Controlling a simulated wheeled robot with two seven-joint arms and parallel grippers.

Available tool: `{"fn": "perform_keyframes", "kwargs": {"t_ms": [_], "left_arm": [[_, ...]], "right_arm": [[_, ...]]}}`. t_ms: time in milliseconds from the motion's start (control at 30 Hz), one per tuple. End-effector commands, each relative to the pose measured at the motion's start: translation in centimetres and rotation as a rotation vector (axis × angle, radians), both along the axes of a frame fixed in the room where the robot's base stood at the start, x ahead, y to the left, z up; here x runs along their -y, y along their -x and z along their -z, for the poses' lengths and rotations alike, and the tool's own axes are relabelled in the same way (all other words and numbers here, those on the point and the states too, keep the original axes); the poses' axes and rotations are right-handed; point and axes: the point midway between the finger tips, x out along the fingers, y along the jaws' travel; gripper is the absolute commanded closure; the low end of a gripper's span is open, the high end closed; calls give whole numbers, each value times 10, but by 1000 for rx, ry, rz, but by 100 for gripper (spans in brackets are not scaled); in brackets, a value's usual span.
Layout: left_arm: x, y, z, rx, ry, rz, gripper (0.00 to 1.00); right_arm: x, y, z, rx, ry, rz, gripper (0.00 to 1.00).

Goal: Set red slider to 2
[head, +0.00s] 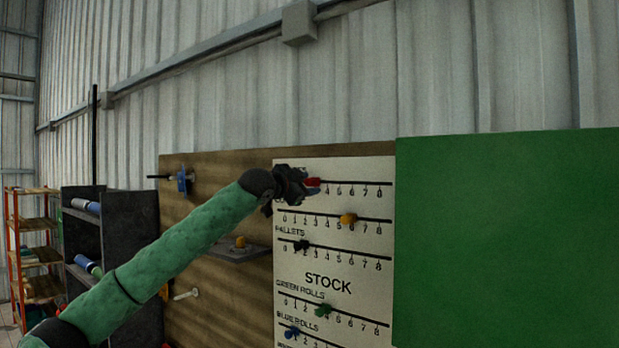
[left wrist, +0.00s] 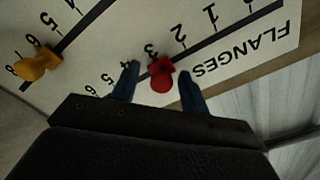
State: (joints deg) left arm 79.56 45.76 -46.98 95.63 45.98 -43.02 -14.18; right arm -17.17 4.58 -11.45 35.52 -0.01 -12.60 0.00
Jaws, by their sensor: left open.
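The red slider (head: 313,182) sits on the top rail of the white stock board (head: 335,268), the scale labelled FLANGES in the left wrist view. There the red slider (left wrist: 162,76) stands at about the 3 mark. My left gripper (head: 304,184) is at the board in front of this scale and hides its low numbers in the head view. In the left wrist view its two blue fingers (left wrist: 160,88) are open, one on each side of the red knob, with gaps visible. My right gripper is not in view.
A yellow slider (head: 348,219) is on the rail below, with black (head: 301,245), green (head: 323,310) and blue (head: 292,332) sliders lower down. A green panel (head: 507,240) adjoins the board on the right. A small shelf (head: 238,252) juts out at left.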

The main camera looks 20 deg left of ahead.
Motion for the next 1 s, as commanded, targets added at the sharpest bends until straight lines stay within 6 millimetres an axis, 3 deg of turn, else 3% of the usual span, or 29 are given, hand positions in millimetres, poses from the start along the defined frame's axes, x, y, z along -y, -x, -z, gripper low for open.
{"fn": "perform_keyframes", "kwargs": {"t_ms": [467,700,1000], "left_arm": [[4,-12,1,1,-1,-1,55],[4,-11,0,1,-1,-1,98],[7,-10,1,2,0,0,100]], "right_arm": [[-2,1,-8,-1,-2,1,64],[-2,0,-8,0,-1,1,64],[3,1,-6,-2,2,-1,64]]}}
